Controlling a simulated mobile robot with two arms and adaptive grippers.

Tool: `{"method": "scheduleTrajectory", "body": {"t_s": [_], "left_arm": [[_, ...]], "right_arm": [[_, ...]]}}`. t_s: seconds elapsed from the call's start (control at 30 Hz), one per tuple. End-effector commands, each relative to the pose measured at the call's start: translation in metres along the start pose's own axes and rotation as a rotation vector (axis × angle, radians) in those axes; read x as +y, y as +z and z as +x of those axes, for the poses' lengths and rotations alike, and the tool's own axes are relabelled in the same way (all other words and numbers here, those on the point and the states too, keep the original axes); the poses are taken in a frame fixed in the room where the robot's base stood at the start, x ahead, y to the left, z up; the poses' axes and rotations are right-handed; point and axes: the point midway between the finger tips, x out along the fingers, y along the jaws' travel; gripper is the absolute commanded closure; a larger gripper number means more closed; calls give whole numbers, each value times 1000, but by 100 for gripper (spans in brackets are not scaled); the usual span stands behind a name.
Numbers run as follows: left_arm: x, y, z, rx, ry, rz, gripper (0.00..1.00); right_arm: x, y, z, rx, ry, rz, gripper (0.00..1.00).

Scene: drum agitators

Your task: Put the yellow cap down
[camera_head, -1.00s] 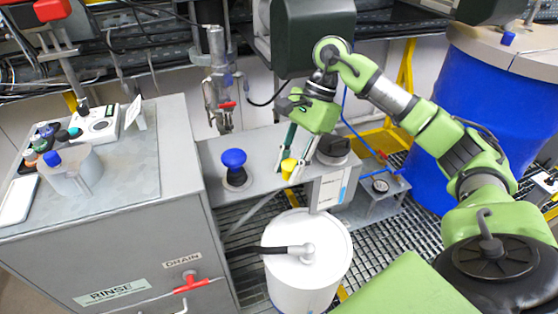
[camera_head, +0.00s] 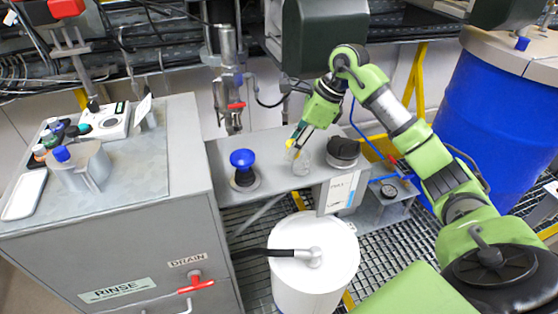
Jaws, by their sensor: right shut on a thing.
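The yellow cap (camera_head: 289,143) is a small yellow piece, mostly hidden at the fingertips of my right gripper (camera_head: 297,141). My right gripper is shut on it and points down and left over the grey bench shelf. Just below the cap, a pale, short fitting (camera_head: 300,163) stands on the shelf. The cap looks slightly above this fitting, but I cannot tell the exact gap. My left gripper is not in view.
A blue knob (camera_head: 242,159) stands left of the fitting and a dark round cap (camera_head: 343,150) right of it. A white drum (camera_head: 315,262) stands in front. A grey cabinet (camera_head: 110,235) fills the left. A blue drum (camera_head: 495,110) stands at right. Shelf between knob and fitting is clear.

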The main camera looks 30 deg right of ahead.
Motion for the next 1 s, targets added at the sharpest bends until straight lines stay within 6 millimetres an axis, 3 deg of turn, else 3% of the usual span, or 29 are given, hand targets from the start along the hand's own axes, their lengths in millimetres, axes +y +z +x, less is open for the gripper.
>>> {"method": "scheduleTrajectory", "body": {"t_s": [0.03,0.2,0.43,0.6,1.0], "left_arm": [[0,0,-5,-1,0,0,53],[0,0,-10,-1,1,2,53],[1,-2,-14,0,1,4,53],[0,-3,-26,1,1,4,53],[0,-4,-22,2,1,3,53]], "right_arm": [[2,3,14,3,10,2,100],[-2,10,42,3,5,2,100],[-4,15,64,3,6,1,100],[-4,5,85,4,6,4,100],[-5,0,93,4,2,0,100]]}}
